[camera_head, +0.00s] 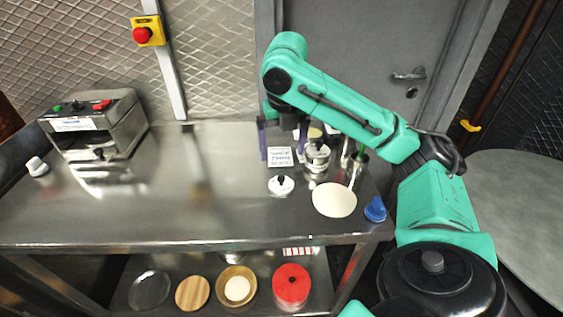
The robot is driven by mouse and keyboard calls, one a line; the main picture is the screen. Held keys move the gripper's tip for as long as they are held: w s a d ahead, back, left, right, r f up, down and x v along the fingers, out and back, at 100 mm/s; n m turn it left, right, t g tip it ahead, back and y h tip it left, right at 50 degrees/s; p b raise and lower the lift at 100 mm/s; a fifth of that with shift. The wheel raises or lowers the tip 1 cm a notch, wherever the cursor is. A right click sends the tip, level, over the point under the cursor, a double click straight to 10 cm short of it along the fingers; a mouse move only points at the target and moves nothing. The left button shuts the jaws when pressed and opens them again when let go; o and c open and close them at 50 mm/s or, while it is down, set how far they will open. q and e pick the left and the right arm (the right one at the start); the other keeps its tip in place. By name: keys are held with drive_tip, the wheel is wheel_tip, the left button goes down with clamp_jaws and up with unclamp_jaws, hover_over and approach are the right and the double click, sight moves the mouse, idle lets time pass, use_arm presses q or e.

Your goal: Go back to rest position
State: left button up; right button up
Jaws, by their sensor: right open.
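My right arm (335,105) reaches in from the right over the steel table (150,215). Its gripper (282,150) points down with its purple fingers apart, above the back right part of the table. A small white label card (280,157) shows between and below the fingers. A metal canister (317,158) stands just right of the fingers; whether they touch it I cannot tell. My left gripper is not in view.
A steel machine (95,125) stands at the left of the table. A white-lidded container (281,186), a flat round piece of dough (334,200) and a blue object (375,210) lie at the right. A red-lidded container (291,285) sits on the lower shelf. The table's middle is clear.

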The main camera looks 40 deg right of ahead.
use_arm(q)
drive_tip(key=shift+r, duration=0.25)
use_arm(e)
drive_tip(key=shift+r, duration=0.6)
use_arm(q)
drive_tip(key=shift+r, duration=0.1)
use_arm(e)
drive_tip(key=shift+r, duration=0.1)
